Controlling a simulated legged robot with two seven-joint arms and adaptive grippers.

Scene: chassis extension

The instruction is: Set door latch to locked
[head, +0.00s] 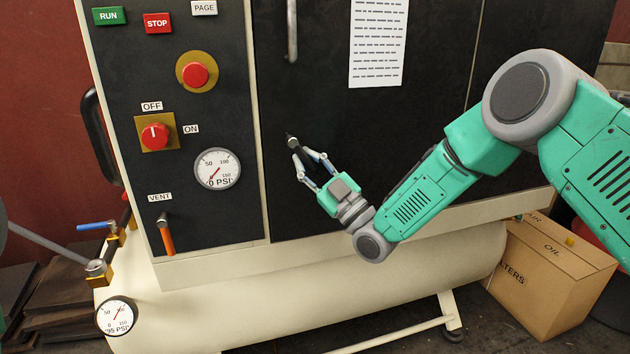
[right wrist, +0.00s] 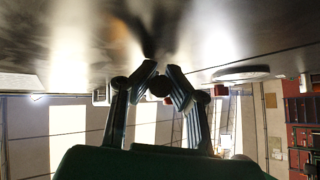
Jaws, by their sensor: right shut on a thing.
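The door latch (head: 291,140) is a small dark knob on the black cabinet door (head: 350,180), low and near the door's left edge. My right gripper (head: 300,152) reaches up to it from the lower right and is shut on it. My left gripper is not in view.
A metal door handle (head: 292,30) is above the latch. A control panel with a red knob (head: 154,135), red button (head: 195,75) and gauge (head: 217,169) is at the left. A cream tank (head: 320,280) runs below. A cardboard box (head: 550,270) stands at the lower right.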

